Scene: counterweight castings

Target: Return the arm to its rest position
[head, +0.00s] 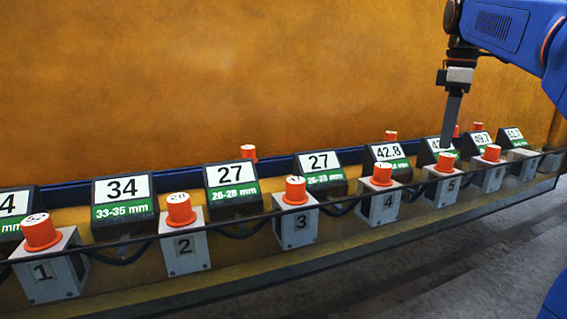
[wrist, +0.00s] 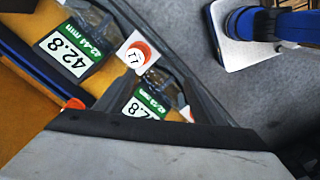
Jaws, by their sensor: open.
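My gripper (head: 449,125) hangs down from my blue arm at the right of the head view. Its dark fingers point at the row and overlap the display behind box 5 (head: 441,189), close to that box's orange cap (head: 445,161). I cannot tell whether the fingertips touch anything. The jaws are open, and no held object shows. In the wrist view, the grey gripper body fills the bottom, with a finger (wrist: 203,98) reaching up past an orange cap (wrist: 138,54) and displays reading 42.8.
Numbered boxes with orange caps, such as box 1 (head: 47,277) and box 3 (head: 297,227), stand along a rail with displays (head: 123,203) behind them. More orange caps (head: 249,153) show behind. An orange wall (head: 200,80) rises at the back. The grey floor (head: 460,265) in front looks clear.

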